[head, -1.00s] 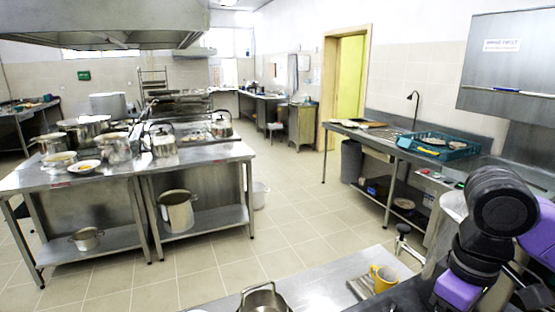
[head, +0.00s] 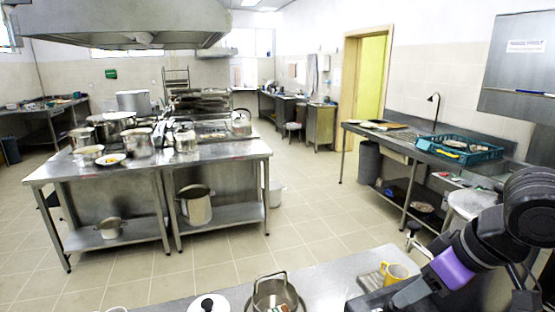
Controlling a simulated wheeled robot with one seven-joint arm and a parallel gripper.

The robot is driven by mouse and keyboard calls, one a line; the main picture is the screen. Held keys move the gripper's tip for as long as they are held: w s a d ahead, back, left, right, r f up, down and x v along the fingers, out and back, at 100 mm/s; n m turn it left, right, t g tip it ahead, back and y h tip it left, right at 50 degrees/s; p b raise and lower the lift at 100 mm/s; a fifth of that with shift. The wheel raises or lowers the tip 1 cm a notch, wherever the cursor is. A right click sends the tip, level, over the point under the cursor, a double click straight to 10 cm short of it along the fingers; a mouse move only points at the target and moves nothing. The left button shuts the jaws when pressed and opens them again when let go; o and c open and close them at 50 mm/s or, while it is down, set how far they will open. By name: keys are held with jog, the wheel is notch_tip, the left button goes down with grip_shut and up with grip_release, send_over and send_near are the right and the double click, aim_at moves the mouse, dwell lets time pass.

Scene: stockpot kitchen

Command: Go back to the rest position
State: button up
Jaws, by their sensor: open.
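My arm shows at the lower right of the head view. Its black upper joint and purple link slope down and to the left, toward the near steel counter (head: 325,280). My gripper is not clearly visible, and I cannot make out its fingers. A steel pot (head: 274,298) with something inside stands at the bottom edge on that counter. A white round thing with a black knob (head: 208,304) is beside it, cut off by the frame. A yellow mug (head: 397,275) stands near my arm, next to a folded greyish thing (head: 371,282).
A steel island table (head: 150,165) with pots and kettles stands across the tiled floor. A counter (head: 400,145) with a blue-green dish rack (head: 468,150) runs along the right wall. The floor (head: 310,210) between them is open.

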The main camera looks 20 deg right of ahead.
jog(key=w+a+r+t+y, duration=0.3)
jog(key=w+a+r+t, duration=0.4)
jog(key=w+r, duration=0.2)
notch_tip(320, 180, up, 10)
jog(key=w+a+m+t, duration=0.1)
jog(key=m+t, duration=0.2)
jog(key=t, duration=0.5)
jog(key=s+d+f+m+t+h+b, duration=0.1)
jog(key=s+f+m+h+b, duration=0.1)
jog(key=s+f+m+h, duration=0.95)
jog(key=s+a+f+n+g+y, duration=0.2)
jog(key=s+a+f+n, duration=0.1)
jog(key=s+f, duration=0.5)
jog(key=s+a+f+n+g+y, duration=0.2)
jog(key=s+a+f+n, duration=0.1)
jog(key=s+f, duration=0.5)
jog(key=s+a+f+n+g+y, duration=0.2)
jog(key=s+f+n, duration=0.3)
jog(key=s+f, duration=0.3)
jog(key=shift+s+a+n+y+b, duration=0.4)
jog(key=shift+s+a+y, duration=0.2)
jog(key=shift+s, duration=0.6)
